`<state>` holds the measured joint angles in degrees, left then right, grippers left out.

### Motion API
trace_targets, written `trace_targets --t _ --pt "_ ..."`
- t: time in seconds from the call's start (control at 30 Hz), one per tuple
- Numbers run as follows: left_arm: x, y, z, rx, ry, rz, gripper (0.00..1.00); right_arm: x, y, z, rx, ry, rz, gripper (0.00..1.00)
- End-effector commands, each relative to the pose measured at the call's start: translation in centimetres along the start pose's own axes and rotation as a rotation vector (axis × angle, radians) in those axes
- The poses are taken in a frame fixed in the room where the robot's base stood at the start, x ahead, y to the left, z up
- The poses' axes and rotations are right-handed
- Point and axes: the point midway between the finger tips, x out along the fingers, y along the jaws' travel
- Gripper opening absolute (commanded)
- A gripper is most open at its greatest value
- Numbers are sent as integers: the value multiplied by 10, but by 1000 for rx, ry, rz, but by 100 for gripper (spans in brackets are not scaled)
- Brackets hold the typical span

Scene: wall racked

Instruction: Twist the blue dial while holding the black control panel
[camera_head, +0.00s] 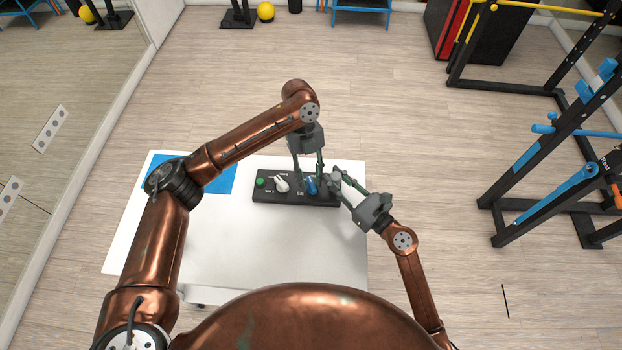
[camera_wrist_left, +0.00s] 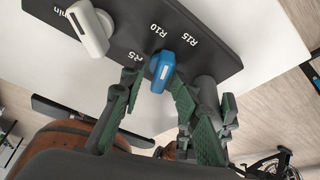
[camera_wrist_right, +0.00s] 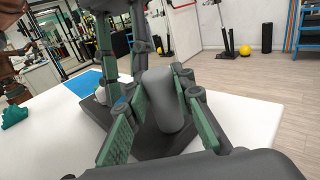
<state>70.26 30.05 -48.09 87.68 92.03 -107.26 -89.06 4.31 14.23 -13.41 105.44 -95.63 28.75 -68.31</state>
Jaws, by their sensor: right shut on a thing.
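The black control panel (camera_head: 272,192) lies on the white table, with a green button (camera_head: 260,182), a white dial (camera_head: 281,184) and a blue dial (camera_head: 311,186). In the left wrist view the blue dial (camera_wrist_left: 161,72) sits by the R5, R10 and R15 marks. My left gripper (camera_head: 308,173) points down at the blue dial, open, with its fingertips apart on either side. My right gripper (camera_head: 337,182) is at the panel's right end, shut on a grey rounded post (camera_wrist_right: 166,100). The right fingers partly hide the post; its join to the panel is unclear.
The white table (camera_head: 235,245) has a blue mat (camera_head: 215,178) at its back left and clear room in front of the panel. My two grippers are very close together. A rack (camera_head: 540,180) stands on the floor to the right.

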Motion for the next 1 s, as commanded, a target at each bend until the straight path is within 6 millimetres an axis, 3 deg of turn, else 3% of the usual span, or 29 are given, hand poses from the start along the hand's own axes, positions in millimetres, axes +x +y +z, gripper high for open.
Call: trace_targets --t 0.27,0.7,1.0 --pt "-4 -1 -1 2 1 -2 30 0 1 0 0 1 2 0" --pt "-63 -1 0 0 0 -2 30 0 1 0 0 1 2 0" --pt "-80 0 0 0 1 0 30 0 1 0 0 1 2 0"
